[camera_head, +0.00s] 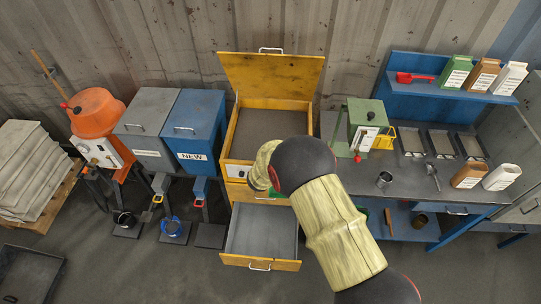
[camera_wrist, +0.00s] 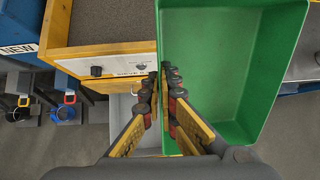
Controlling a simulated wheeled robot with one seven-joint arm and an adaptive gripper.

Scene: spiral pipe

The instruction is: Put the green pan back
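The green pan (camera_wrist: 225,70) fills the right half of the wrist view, empty inside. My gripper (camera_wrist: 166,68) is shut on its near left wall, with one finger inside the pan and one outside. The pan is held up beside the yellow cabinet (camera_wrist: 110,58), close to its front panel. In the head view my arm hides the gripper and most of the pan; only a sliver of green shows beside the wrist. The yellow cabinet (camera_head: 229,135) has its lid raised, a grey upper compartment and an open lower drawer (camera_head: 260,265), which looks empty.
Grey and blue bins (camera_head: 200,125) and an orange mixer (camera_head: 96,112) stand to the left. To the right is a workbench (camera_head: 335,185) with a green machine (camera_head: 366,118), several grey trays and cartons. Floor in front of the drawer is clear.

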